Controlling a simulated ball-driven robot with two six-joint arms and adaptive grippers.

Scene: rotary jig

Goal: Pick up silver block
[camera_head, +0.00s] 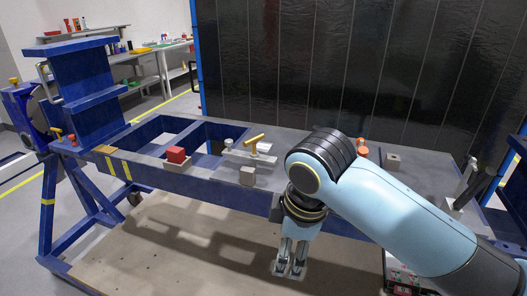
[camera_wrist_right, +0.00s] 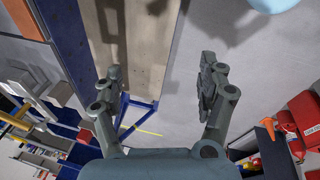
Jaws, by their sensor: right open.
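A small silver-grey block (camera_head: 247,176) sits at the front edge of the blue jig (camera_head: 215,186), just in front of a clamp with a yellow handle. A second small grey block (camera_head: 393,160) stands on the grey top to the right, beyond my right arm. I cannot tell for sure which one is the silver block. My right gripper (camera_head: 289,268) hangs below and in front of the jig's front beam, apart from both blocks. In the right wrist view its two fingers (camera_wrist_right: 158,78) are spread wide with nothing between them. My left gripper is not in view.
The yellow-handled clamp (camera_head: 254,143) stands close behind the nearer block. A red block (camera_head: 176,155) is to its left. An orange-red part (camera_head: 361,150) and an upright clamp (camera_head: 463,185) stand further right. A wooden board (camera_head: 180,240) lies below the jig.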

